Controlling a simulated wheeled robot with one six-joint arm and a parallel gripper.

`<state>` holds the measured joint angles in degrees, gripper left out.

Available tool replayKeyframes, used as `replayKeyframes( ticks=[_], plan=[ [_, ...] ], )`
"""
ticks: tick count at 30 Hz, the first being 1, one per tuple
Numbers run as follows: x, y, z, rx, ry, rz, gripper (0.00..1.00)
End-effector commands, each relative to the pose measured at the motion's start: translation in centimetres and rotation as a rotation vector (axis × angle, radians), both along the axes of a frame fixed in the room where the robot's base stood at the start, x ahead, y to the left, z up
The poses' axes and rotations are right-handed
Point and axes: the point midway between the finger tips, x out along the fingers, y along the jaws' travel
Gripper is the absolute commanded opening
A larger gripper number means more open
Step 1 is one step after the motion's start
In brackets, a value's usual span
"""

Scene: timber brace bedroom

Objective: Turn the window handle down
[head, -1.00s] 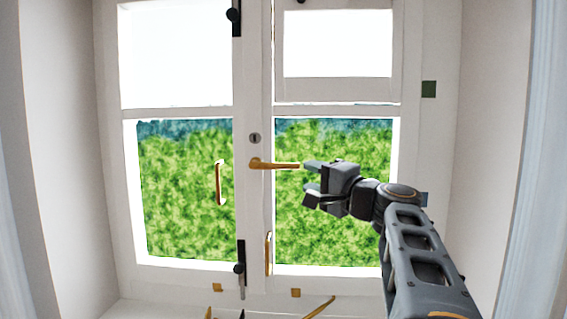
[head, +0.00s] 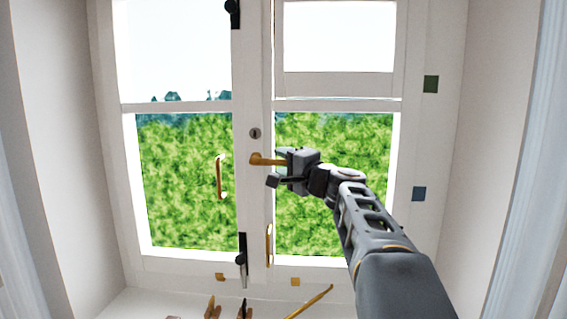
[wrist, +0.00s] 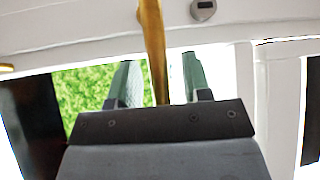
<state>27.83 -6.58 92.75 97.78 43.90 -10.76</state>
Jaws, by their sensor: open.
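The window handle (head: 265,159) is a brass lever on the middle stile of the white window. It sticks out level to the right from its round base. My gripper (head: 278,167) is at the lever's right part and hides its free end in the head view. In the wrist view the brass lever (wrist: 153,45) runs down between the two fingers of my open gripper (wrist: 157,82). A gap shows on each side of the lever, wider on the right.
A keyhole plate (head: 255,133) sits just above the handle. Brass pull bars are on the left pane (head: 221,177) and the lower middle stile (head: 269,246). A black bolt (head: 242,260) is at the bottom. Loose brass pieces (head: 312,302) lie on the sill.

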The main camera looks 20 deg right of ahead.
Motion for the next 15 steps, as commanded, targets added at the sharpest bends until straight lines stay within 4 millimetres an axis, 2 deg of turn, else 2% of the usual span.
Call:
replayKeyframes(
  ticks=[2, 15],
  plan=[
    [-0.01, 0.00, -0.01, 0.000, 0.000, 0.000, 0.41],
    [-0.02, -0.01, -0.01, 0.000, 0.000, 0.000, 0.00]
  ],
)
